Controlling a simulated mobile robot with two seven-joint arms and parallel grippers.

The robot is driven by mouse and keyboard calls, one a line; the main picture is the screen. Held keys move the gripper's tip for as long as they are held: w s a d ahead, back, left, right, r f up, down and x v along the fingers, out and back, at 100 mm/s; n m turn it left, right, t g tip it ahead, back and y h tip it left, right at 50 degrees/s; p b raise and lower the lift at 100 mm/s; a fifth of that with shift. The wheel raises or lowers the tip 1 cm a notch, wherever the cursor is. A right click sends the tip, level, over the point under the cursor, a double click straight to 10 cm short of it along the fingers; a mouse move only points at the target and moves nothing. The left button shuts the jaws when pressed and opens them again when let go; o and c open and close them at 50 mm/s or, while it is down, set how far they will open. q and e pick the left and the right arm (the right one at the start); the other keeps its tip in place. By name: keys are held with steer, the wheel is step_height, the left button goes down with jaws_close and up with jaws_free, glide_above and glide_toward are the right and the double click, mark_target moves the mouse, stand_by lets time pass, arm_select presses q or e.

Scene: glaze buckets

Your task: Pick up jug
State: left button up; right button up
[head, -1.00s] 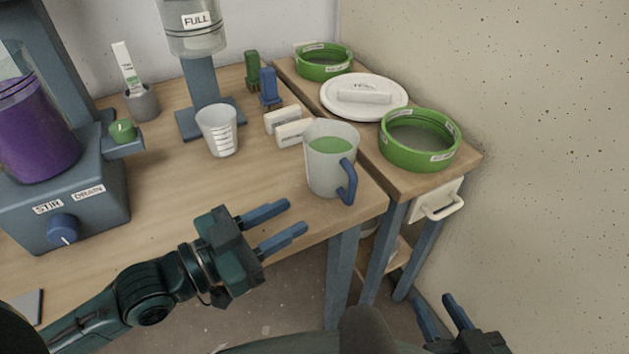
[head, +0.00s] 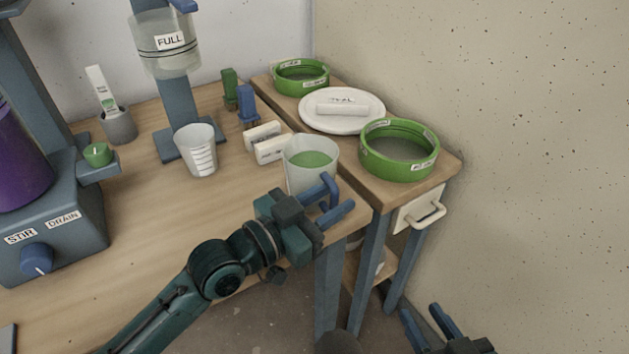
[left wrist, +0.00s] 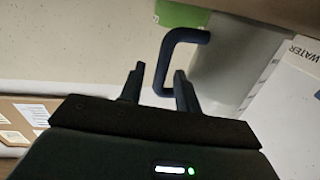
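The jug (head: 299,176) is a pale translucent vessel with green liquid and a blue handle, upright near the table's front right corner. My left gripper (head: 342,194) is at its handle, partly hiding the jug's lower part. In the left wrist view the handle (left wrist: 167,50) reaches between the two spread fingertips (left wrist: 158,82), with the jug body (left wrist: 228,65) beyond at right. The fingers are apart and look open; contact cannot be made out. My right gripper (head: 428,322) is low at the bottom right, fingers apart and empty.
White blocks (head: 270,150) stand just behind the jug. A measuring cup (head: 196,158) and a stirring machine (head: 50,240) are further left. The front middle of the table is clear.

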arm_select(q)
steer(key=shift+w+d, duration=0.35)
jaws_close()
stand_by(1.2)
steer(key=shift+r, duration=0.2)
